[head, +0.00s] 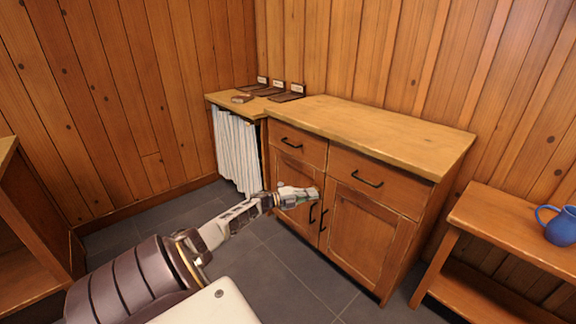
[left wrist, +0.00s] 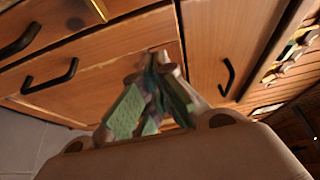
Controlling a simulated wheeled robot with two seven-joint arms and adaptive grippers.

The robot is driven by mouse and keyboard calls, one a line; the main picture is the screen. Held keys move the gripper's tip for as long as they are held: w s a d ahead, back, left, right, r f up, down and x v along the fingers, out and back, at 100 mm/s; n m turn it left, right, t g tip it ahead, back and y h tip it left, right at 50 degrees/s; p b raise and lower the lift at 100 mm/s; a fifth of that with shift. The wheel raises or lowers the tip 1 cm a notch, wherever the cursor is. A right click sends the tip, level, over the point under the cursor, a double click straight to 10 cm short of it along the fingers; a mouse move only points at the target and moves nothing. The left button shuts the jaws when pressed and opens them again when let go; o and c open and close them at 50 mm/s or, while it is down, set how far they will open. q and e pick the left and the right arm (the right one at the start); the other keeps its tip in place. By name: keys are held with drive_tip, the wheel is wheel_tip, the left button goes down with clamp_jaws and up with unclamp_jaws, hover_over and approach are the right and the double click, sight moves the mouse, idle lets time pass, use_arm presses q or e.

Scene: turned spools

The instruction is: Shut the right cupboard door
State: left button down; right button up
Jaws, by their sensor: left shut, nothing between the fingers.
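The wooden cupboard (head: 349,193) has two lower doors with black bar handles. The right cupboard door (head: 365,236) looks flush or nearly flush with the front; I cannot tell whether a small gap remains. The left cupboard door (head: 287,202) also looks closed, partly hidden by my gripper. My left gripper (head: 316,192) is shut and empty, in front of the cupboard near the top of the doors, just above their handles. In the left wrist view its fingers (left wrist: 158,68) are together before a wooden panel, with door handles (left wrist: 50,77) at left. My right gripper is not in view.
Two drawers with black handles (head: 367,180) sit above the doors. A striped curtain (head: 236,151) hangs at left under a counter holding dark trays (head: 287,97). A low bench (head: 506,226) with a blue jug (head: 560,226) stands at right. The tiled floor (head: 287,262) in front is clear.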

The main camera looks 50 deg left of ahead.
use_arm(q)
drive_tip(key=s+a+b, duration=0.1)
drive_tip(key=s+a, duration=0.2)
drive_tip(key=a, duration=0.6)
drive_tip(key=shift+a+b, duration=0.3)
drive_tip(key=shift+b, duration=0.1)
idle(0.4)
drive_tip(key=shift+s, duration=0.1)
idle(0.4)
